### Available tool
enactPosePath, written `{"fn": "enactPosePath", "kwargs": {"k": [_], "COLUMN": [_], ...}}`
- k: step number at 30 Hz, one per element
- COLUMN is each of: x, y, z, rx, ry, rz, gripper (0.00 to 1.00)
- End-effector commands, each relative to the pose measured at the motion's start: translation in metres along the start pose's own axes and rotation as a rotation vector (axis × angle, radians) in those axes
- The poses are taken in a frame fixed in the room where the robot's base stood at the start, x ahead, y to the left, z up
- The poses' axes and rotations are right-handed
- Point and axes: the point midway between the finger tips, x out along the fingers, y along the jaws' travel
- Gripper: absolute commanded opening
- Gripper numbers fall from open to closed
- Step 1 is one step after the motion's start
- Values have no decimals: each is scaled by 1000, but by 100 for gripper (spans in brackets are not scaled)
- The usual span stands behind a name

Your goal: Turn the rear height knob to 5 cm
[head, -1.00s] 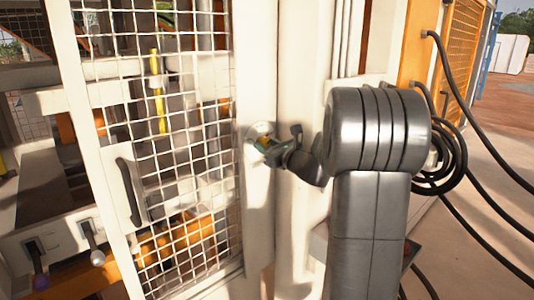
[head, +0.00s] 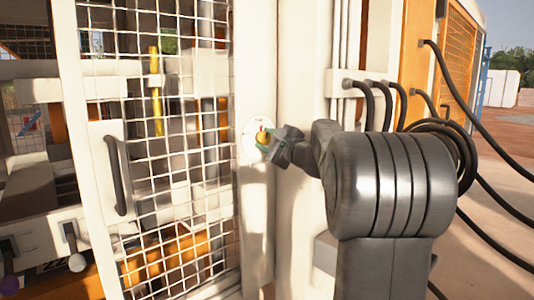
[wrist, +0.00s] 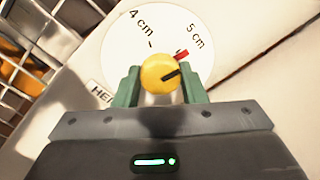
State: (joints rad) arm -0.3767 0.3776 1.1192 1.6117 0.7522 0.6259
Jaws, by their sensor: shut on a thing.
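The rear height knob (wrist: 159,71) is yellow with a black line on its face and a red pointer (wrist: 181,54). It sits on a round white dial (wrist: 210,40) marked 4 cm and 5 cm. The red pointer points up and right, close to the 5 cm label. My gripper (wrist: 161,86) has green fingers on both sides of the knob and is shut on it. In the head view the knob (head: 262,137) shows on the dial (head: 249,141) on a cream post, with my gripper (head: 266,142) at it from the right. The dial's lower part is hidden.
A wire mesh door (head: 180,170) with a dark handle (head: 116,175) stands left of the post. Black cables (head: 385,95) loop from the machine on the right, behind my arm. A partly hidden label (wrist: 99,93) lies beside the dial.

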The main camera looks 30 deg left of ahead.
Motion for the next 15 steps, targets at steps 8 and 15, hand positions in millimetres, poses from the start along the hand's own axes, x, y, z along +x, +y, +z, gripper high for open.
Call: {"fn": "enactPosePath", "kwargs": {"k": [8, 15], "x": [0, 0], "y": [1, 0], "z": [-1, 0], "rx": [-126, -164], "ry": [-13, -17], "rz": [0, 1], "gripper": [15, 15]}}
